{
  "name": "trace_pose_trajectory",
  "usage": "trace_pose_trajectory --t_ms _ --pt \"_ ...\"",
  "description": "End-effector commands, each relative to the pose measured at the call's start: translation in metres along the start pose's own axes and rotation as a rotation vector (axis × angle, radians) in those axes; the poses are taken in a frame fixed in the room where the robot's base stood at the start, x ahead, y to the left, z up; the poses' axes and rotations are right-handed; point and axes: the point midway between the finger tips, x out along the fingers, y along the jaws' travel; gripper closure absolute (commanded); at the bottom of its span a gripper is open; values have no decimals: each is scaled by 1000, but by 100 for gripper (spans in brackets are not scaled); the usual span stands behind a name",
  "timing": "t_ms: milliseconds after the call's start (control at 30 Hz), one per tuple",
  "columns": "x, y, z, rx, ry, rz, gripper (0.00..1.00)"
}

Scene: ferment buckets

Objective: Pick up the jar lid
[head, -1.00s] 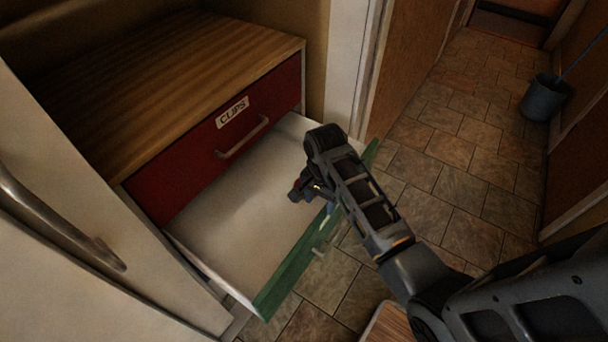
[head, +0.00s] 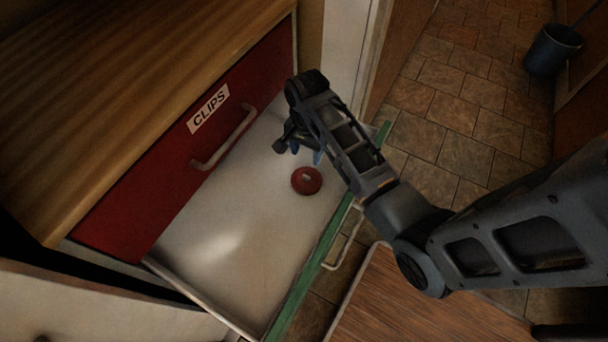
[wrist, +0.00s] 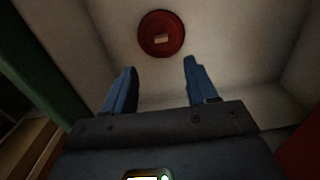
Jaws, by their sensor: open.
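The jar lid (head: 306,180) is a round red disc with a small pale mark at its middle. It lies flat on the white floor of the open drawer (head: 215,225), which has a green front. My gripper (head: 303,152) is over the drawer, close to the lid and apart from it. In the wrist view the lid (wrist: 161,34) is beyond the blue fingertips (wrist: 160,66), roughly centred between them. The fingers are spread and empty.
Above the open drawer is a shut red drawer (head: 150,185) labelled CLIPS, with a bar handle (head: 223,138), under a wooden top (head: 110,90). The open drawer's green front (head: 318,265) stands at the right. A bucket (head: 553,50) is far off on the tiled floor.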

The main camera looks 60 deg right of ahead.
Motion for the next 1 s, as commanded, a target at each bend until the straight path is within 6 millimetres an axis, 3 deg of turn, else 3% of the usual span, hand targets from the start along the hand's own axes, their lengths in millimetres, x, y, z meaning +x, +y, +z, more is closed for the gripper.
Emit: trace_pose_trajectory --t_ms 33,233,767,1000 --pt "13 0 0 0 0 0 43" --pt "37 0 0 0 0 0 43" --pt "81 1 0 0 -1 1 43" --pt "114 3 -2 1 -1 2 43"
